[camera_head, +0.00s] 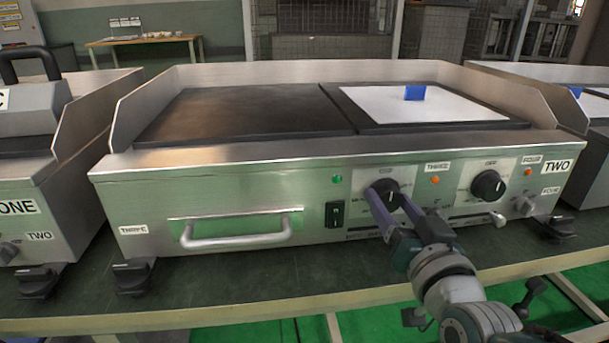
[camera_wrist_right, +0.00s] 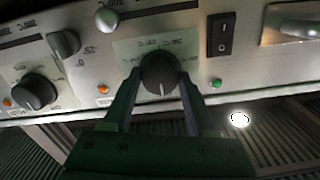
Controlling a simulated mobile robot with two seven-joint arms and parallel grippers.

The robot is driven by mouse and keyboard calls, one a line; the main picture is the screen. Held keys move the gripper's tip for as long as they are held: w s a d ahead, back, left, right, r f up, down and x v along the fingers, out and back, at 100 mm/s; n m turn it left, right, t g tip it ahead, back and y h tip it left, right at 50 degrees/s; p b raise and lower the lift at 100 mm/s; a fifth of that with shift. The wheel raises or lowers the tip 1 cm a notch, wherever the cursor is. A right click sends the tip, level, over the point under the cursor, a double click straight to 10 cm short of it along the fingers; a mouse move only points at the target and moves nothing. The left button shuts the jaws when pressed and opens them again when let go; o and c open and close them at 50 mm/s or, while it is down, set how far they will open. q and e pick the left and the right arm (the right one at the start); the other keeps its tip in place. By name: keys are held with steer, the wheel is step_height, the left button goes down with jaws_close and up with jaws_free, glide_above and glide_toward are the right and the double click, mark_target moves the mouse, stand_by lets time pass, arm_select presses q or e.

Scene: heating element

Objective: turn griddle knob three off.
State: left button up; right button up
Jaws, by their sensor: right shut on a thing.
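The griddle (camera_head: 240,165) is a wide steel unit with two round black knobs on its front. Knob three (camera_head: 384,186) is the left one, with a THREE label (camera_head: 438,166) to its upper right. My right gripper (camera_head: 390,208) reaches up from below and is shut on this knob. In the right wrist view, which is turned over, the knob (camera_wrist_right: 160,73) sits between the two fingers of the gripper (camera_wrist_right: 157,88), one on each side. The fingers hide part of the dial markings. My left gripper is not in view.
The other knob (camera_head: 488,186), labelled FOUR, is to the right. An orange lamp (camera_head: 435,180) is between the knobs. A black switch (camera_head: 335,214), a green lamp (camera_head: 337,179) and a drawer handle (camera_head: 237,239) are to the left. A blue-handled white plate (camera_head: 430,108) lies on top.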

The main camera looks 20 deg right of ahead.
steer(key=o, duration=1.4)
steer(key=shift+c, duration=0.2)
steer(key=shift+s, duration=0.1)
steer(key=shift+s+a+r+p, duration=0.1)
steer(key=shift+s+p, duration=0.2)
steer(key=shift+s, duration=0.05)
steer(key=p+v, duration=0.2)
steer(key=v, duration=0.7)
